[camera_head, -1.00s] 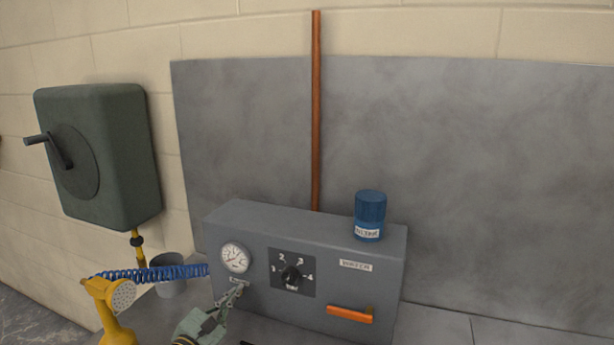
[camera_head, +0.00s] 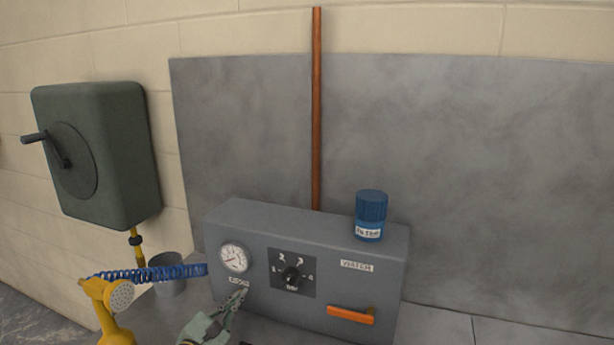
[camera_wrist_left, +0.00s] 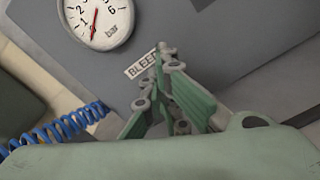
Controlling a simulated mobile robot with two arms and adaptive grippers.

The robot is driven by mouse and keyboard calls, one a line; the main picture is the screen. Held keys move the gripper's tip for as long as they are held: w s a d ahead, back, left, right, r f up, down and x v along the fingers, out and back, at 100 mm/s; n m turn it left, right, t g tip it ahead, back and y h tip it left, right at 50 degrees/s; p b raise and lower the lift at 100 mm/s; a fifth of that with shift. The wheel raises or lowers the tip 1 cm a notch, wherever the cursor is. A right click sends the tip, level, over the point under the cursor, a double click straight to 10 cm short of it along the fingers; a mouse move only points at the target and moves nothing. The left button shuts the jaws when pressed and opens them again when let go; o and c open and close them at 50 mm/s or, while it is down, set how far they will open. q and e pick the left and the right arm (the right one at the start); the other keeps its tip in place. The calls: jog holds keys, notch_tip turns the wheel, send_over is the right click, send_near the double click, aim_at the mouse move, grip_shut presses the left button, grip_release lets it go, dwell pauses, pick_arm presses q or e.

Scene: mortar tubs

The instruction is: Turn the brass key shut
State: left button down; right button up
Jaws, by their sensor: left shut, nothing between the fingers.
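The brass key is not visible in either view. In the left wrist view my left gripper (camera_wrist_left: 166,58) is shut, its fingertips together in front of the grey box just beside a white label (camera_wrist_left: 141,66) that reads "BLEE…", partly covered by the fingers. In the head view the left gripper (camera_head: 240,291) is at the lower left of the box's front (camera_head: 262,303), below the dial gauge (camera_head: 235,257). The gauge also shows in the left wrist view (camera_wrist_left: 100,18). I cannot tell whether the fingertips touch the box. My right gripper is not in view.
The box carries a numbered black knob (camera_head: 291,277), an orange lever (camera_head: 351,315) and a "WATER" label. A blue jar (camera_head: 370,215) stands on top. A blue coiled hose (camera_head: 150,273), yellow shower-like head (camera_head: 121,295) and grey tub (camera_head: 170,286) are at left.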

pick_arm(q)
jog(key=shift+d+f, duration=0.1)
jog(key=shift+f, duration=0.1)
dwell(0.3)
jog(key=shift+s+d+r+p, duration=0.1)
jog(key=shift+d+r+p, duration=0.2)
jog(key=shift+p, duration=0.1)
jog(key=shift+p+v, duration=0.6)
jog(key=shift+v, duration=2.35)
